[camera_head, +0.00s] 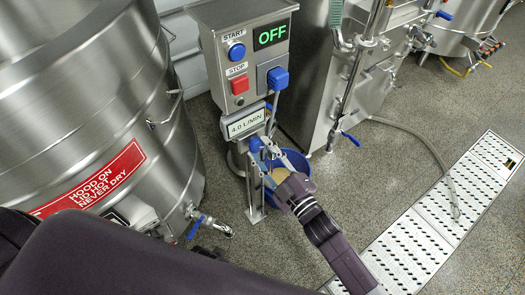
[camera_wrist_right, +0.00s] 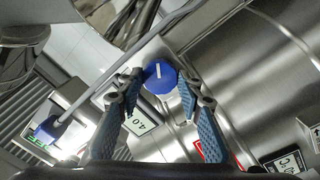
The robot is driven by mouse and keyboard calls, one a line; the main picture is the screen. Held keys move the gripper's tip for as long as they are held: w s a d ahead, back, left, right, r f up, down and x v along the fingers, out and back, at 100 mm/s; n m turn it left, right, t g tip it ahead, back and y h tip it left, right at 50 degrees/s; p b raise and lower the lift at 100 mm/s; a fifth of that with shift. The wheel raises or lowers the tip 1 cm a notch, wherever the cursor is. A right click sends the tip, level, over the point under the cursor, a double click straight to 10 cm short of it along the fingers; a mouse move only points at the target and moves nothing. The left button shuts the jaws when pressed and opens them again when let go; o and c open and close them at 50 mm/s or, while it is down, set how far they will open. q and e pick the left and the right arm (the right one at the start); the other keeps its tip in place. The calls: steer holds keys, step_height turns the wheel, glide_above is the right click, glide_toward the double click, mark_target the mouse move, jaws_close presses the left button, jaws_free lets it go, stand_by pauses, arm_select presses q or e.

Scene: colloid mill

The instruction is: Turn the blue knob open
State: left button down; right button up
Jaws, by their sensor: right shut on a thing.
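The blue knob (camera_head: 256,145) sits just below the 4.0 L/MIN display (camera_head: 243,122) on the mill's stand. In the wrist view the knob (camera_wrist_right: 160,77) shows a white pointer line and lies between the fingertips. My right gripper (camera_head: 266,158) reaches up to it from the lower right and is shut on it; in the wrist view my right gripper (camera_wrist_right: 162,82) has one finger on each side of the knob. The fingers partly hide the knob in the head view. My left gripper is not in view.
Above is a control box (camera_head: 213,60) with a blue START button, red STOP button, larger blue switch (camera_head: 278,78) and green OFF display (camera_head: 271,35). A blue bucket (camera_head: 303,186) stands below the gripper. A steel tank (camera_head: 90,110) is left; a floor drain (camera_head: 425,240) is right.

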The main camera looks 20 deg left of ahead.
steer(key=shift+f, duration=0.15)
steer(key=shift+n, duration=0.5)
steer(key=o, duration=1.2)
steer(key=shift+c, duration=0.2)
steer(key=v, duration=1.2)
